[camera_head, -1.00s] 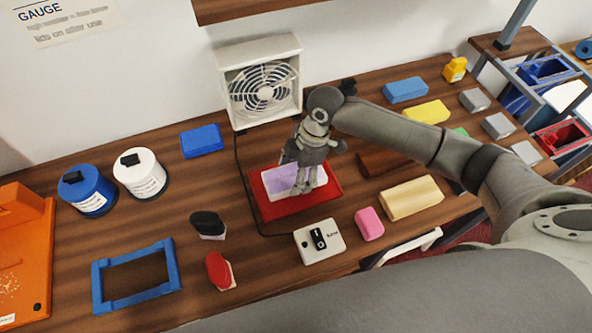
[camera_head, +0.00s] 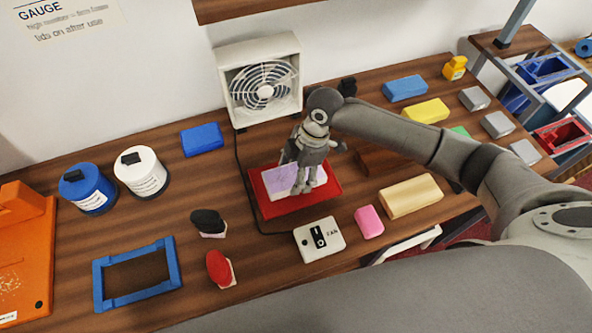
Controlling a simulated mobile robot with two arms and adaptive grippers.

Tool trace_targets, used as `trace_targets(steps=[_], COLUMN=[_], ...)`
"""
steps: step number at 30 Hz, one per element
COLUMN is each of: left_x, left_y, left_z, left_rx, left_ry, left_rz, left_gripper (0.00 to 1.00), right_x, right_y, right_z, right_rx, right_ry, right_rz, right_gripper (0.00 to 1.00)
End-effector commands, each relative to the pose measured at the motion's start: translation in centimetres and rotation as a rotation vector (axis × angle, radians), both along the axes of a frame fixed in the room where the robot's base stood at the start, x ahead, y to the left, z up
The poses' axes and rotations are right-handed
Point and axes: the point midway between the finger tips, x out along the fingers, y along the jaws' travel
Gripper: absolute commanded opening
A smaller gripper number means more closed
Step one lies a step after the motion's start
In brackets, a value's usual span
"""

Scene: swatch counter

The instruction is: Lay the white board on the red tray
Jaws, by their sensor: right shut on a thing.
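The red tray (camera_head: 327,191) lies on the wooden counter in front of the fan. The white board (camera_head: 281,181), with a pale lavender face, is over the middle of the tray, within its rim. It looks flat, and I cannot tell whether it rests on the tray or is held just above it. My right gripper (camera_head: 303,188) points down over the tray and is shut on the board's right part, hiding some of it. My left gripper is not in view.
A white fan (camera_head: 262,85) stands behind the tray. A fan switch box (camera_head: 336,249) and pink block (camera_head: 369,222) lie in front. A black-handled stamp (camera_head: 208,222) and red-handled stamp (camera_head: 220,268) stand left. Several coloured blocks lie right, near my right arm.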

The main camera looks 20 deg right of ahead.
Motion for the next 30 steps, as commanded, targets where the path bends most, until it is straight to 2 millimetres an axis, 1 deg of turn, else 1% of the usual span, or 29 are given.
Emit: trace_targets(steps=[10, 24, 25, 30], left_x=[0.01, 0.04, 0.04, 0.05], left_y=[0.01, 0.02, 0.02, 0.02], left_z=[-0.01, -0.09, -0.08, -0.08], left_rx=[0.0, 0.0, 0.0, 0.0], left_ry=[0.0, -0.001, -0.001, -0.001], left_rz=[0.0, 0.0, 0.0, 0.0], left_gripper=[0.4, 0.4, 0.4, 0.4], right_x=[0.02, 0.0, 0.01, 0.01], right_y=[0.02, 0.05, 0.04, 0.03], right_z=[-0.05, -0.61, -0.6, -0.59], right_rx=[0.001, 0.001, 0.001, 0.001], right_ry=[-0.001, 0.0, 0.0, 0.0], right_rz=[0.0, -0.001, 0.0, 0.0], right_gripper=[0.38, 0.38, 0.68, 0.9])
